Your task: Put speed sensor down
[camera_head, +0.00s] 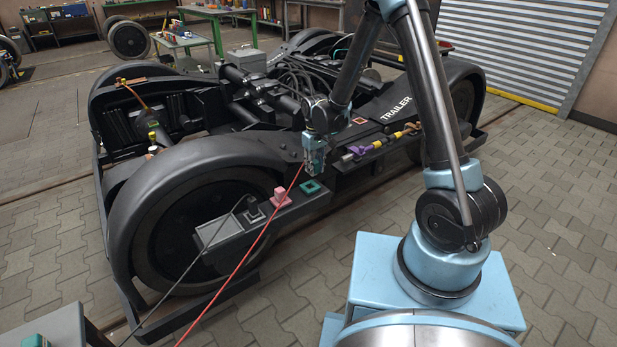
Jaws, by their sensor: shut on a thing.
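My gripper (314,168) points down above the dark ledge on the near side of the black bogie (225,156). It is shut on the speed sensor, which is small and mostly hidden by the fingers. A red cable (242,260) runs from the gripper down to the lower left, across the front of the bogie. A teal square frame (311,187) lies on the ledge just below the gripper, and a pink block (281,197) stands to its left. I cannot tell whether the sensor touches anything.
A grey box (218,232) sits at the ledge's left end, beside a black cable (190,268) hanging down. Purple and orange parts (375,146) lie to the right of the gripper. Paved floor (545,235) is open at right. A grey table (55,328) stands at lower left.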

